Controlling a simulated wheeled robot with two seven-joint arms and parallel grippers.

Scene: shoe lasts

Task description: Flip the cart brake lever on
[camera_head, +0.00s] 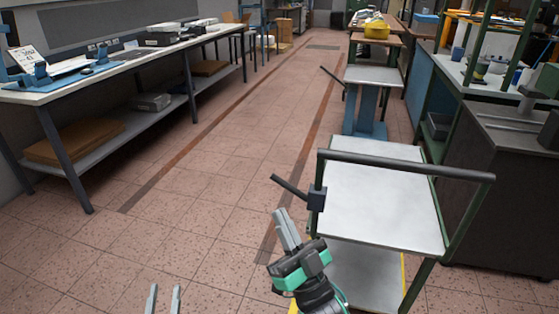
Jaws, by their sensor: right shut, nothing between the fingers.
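The near cart (385,200) has a pale top shelf and a dark push bar. Its brake lever (289,186) is a dark rod on a small dark block (316,200) at the shelf's left edge. The rod slants up and to the left from the block. My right gripper (281,212), grey fingers on a green and black body, is shut and empty. Its fingertips show just below the lever, and I cannot tell whether they touch it. My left gripper (163,292) shows only two separated fingertips at the bottom edge; it is open and empty.
A second cart (385,77) with a similar rod (331,75) stands farther back. A long workbench (125,65) lines the left side. A dark cabinet (500,190) stands right of the near cart. The tiled floor (215,165) between is clear.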

